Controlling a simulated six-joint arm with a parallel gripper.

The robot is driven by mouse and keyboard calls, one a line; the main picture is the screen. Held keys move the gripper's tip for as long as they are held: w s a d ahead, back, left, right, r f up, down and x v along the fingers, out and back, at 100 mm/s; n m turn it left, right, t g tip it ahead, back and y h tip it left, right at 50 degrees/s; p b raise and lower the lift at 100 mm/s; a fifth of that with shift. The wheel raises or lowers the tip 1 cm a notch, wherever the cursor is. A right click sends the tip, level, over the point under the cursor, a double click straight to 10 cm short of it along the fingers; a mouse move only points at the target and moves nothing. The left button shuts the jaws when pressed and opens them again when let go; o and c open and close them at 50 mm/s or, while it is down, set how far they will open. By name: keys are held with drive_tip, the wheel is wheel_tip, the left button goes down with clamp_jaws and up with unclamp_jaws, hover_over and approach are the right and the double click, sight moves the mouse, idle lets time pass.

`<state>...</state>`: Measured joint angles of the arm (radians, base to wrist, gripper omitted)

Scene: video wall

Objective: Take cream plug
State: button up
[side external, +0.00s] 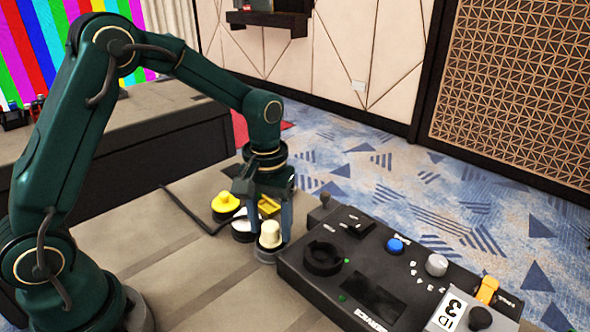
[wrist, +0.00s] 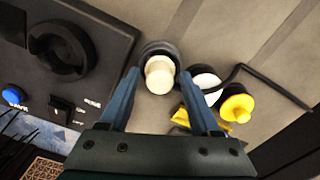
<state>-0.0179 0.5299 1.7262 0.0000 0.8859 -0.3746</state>
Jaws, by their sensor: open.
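The cream plug (side external: 270,235) stands upright on a dark round base on the table, beside the black control panel. It also shows in the wrist view (wrist: 160,75), just beyond and between my fingertips. My gripper (side external: 264,222) is open and empty, pointing down over the plug. In the wrist view, its blue fingers (wrist: 163,80) lie on either side of the plug, with gaps visible. Whether the fingers reach down beside the plug is hard to tell.
A yellow plug (side external: 226,203), a white piece (side external: 241,226) and a yellow block (side external: 268,206) sit close to the cream plug. A black cable (wrist: 265,78) passes near them. The control panel (side external: 325,295) stands right beside my gripper. The table's near side (side external: 190,275) is clear.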

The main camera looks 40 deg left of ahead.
sight(269, 225)
drive_tip(key=c, duration=0.9)
drive_tip(key=shift+r, duration=2.75)
drive_tip(key=shift+s, duration=0.1)
